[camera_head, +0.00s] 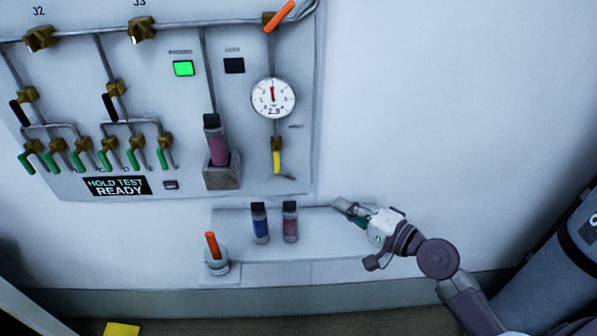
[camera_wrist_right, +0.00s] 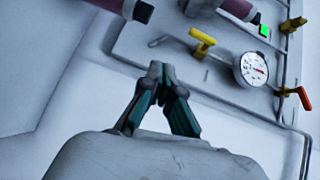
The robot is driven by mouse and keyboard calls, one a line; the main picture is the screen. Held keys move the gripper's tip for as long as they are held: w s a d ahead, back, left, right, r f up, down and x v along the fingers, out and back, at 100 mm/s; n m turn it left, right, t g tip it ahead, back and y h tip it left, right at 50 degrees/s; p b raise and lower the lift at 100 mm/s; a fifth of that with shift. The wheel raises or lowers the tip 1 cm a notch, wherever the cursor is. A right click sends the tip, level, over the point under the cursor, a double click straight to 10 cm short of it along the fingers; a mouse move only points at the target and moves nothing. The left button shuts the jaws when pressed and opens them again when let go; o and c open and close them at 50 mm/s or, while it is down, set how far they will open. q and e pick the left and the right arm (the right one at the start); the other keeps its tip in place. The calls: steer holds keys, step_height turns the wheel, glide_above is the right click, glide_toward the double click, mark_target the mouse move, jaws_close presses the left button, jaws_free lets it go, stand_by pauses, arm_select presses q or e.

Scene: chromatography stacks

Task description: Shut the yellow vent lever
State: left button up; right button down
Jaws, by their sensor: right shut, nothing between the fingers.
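The yellow vent lever (camera_head: 277,161) hangs from a brass valve at the lower right of the panel, below the gauge, and points roughly down along its pipe. It also shows in the right wrist view (camera_wrist_right: 202,36), past my fingertips. My right gripper (camera_head: 338,203) is shut and empty, to the right of and below the lever, near the right end of the shelf. In the right wrist view its fingertips (camera_wrist_right: 158,70) meet and are apart from the lever. My left gripper is in neither view.
The round gauge (camera_head: 273,98) is above the lever. A blue vial (camera_head: 260,224) and a pink vial (camera_head: 290,223) stand on the shelf (camera_head: 325,240), left of my gripper. An orange-handled fitting (camera_head: 213,246) stands farther left. A gas cylinder (camera_head: 550,255) is at right. The wall right of the panel is clear.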

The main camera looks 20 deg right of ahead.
mark_target(277, 162)
arm_select(q)
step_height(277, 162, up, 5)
steer(key=p, duration=0.5)
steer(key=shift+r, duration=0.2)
arm_select(e)
steer(key=w+a+r+m+t+y, duration=0.1)
steer(key=w+a+r, duration=0.3)
steer(key=w+a, duration=0.4)
steer(key=shift+w+a+r, duration=0.15)
steer(key=shift+w+r, duration=0.15)
steer(key=shift+w, duration=0.55)
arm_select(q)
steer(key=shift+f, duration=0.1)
